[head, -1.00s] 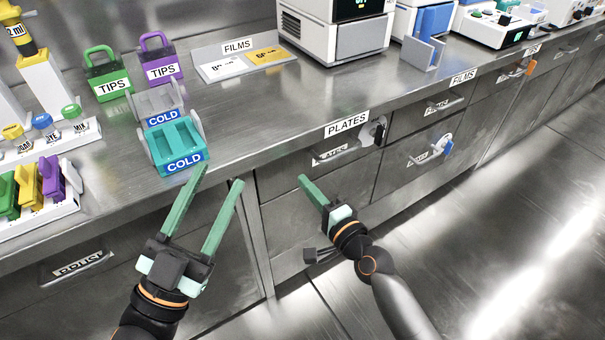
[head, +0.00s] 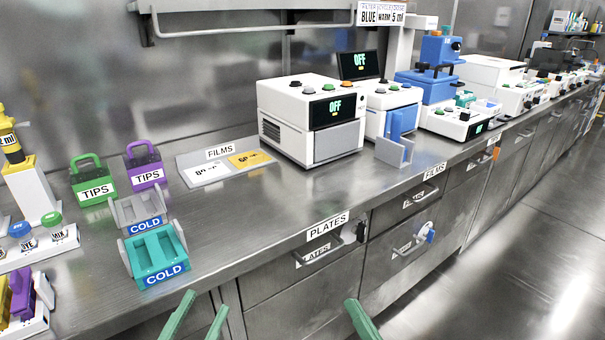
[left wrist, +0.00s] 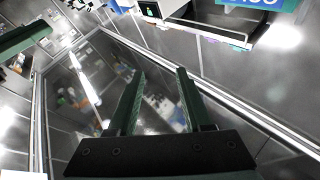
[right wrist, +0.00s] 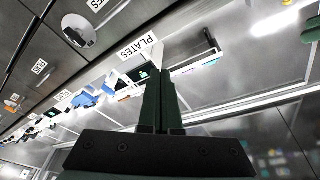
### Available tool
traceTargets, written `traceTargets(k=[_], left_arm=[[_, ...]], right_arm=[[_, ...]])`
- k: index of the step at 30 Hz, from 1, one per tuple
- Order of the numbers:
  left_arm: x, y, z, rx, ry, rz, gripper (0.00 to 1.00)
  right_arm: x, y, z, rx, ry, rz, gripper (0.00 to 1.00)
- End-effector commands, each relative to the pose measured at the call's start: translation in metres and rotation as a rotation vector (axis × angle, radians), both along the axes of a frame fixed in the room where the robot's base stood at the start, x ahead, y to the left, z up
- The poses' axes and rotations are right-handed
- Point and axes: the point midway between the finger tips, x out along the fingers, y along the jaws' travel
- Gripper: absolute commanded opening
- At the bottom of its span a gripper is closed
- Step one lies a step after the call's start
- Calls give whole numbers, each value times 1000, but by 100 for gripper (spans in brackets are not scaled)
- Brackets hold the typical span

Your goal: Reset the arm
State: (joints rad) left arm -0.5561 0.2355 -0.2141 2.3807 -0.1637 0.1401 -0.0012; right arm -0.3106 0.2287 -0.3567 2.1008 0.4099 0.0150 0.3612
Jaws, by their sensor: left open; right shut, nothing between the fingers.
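My left gripper (head: 198,318) shows at the bottom edge of the head view, in front of the bench edge. Its two green fingers stand apart with nothing between them, as the left wrist view (left wrist: 160,98) also shows. My right gripper (head: 358,318) shows only as a green finger end at the bottom edge, right of the left one, in front of the drawer fronts. In the right wrist view its fingers (right wrist: 160,88) are together with nothing held. The rest of both arms is out of the head view.
A teal COLD rack (head: 158,258) and a grey COLD rack (head: 135,209) stand near the bench edge. TIPS boxes, green (head: 92,182) and purple (head: 146,170), stand behind. A white machine (head: 310,122) is further right. The PLATES drawer handle (head: 318,252) sticks out. Floor at right is clear.

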Motion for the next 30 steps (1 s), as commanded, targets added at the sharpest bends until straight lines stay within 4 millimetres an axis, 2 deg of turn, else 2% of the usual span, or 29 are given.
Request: traceTargets(k=[3,9,11,12,18,22,26,30], left_arm=[[0,0,0,0,-1,0,50],[0,0,0,1,-1,0,50],[1,0,2,1,6,1,50],[4,2,5,2,57,10,50],[12,9,-16,3,269,46,50],[10,14,-33,3,436,72,50],[-2,20,-53,3,626,101,50],[-27,25,-76,4,831,129,50]], right_arm=[[-23,-23,29,-277,-192,-113,0],[-56,-45,72,-693,-451,-271,0],[-64,-49,84,-800,-507,-306,0],[-58,-49,85,-793,-450,-289,0],[-49,-56,63,-818,-231,-233,0],[-51,-61,46,-835,-63,-188,0],[-63,-67,25,-850,130,-134,0],[-87,-72,3,-858,333,-74,0]])
